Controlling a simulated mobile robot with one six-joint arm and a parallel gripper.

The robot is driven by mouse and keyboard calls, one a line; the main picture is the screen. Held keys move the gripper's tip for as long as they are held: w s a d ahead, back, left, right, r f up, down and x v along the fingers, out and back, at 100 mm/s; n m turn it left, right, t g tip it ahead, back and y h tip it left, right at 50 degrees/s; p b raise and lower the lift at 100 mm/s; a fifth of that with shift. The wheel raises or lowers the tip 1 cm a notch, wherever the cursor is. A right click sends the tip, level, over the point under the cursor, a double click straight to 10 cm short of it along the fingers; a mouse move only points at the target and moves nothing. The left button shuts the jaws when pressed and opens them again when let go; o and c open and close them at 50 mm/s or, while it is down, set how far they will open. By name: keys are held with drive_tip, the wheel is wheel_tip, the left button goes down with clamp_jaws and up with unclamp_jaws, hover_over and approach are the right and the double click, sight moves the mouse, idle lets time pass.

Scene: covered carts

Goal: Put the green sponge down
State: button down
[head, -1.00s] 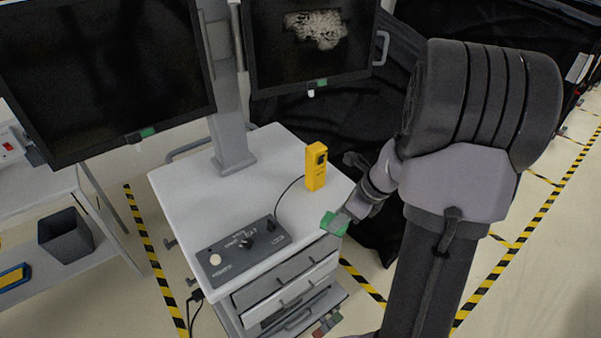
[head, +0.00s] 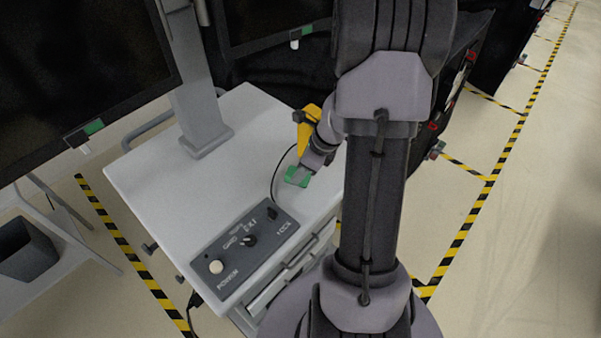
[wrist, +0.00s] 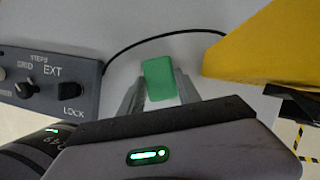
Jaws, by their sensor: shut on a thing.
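The green sponge (head: 297,176) is a small block held at the end of my arm, over the right part of the white cart top (head: 150,180). In the wrist view the green sponge (wrist: 159,79) sits between the two grey fingers of my gripper (wrist: 160,92). My gripper (head: 305,172) is shut on it in the head view. The white surface shows around the sponge; I cannot tell whether the sponge touches it.
A yellow device (head: 308,128) stands close behind my gripper, partly hidden; it fills the right of the wrist view (wrist: 265,50). A dark control box (head: 245,250) with knobs lies at the front, its black cable (head: 274,180) running nearby. A monitor post (head: 200,115) rises at the back left.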

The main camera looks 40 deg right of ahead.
drive_tip(key=shift+r, duration=0.15)
drive_tip(key=c, duration=0.9)
unclamp_jaws()
drive_tip(key=shift+o, duration=0.2)
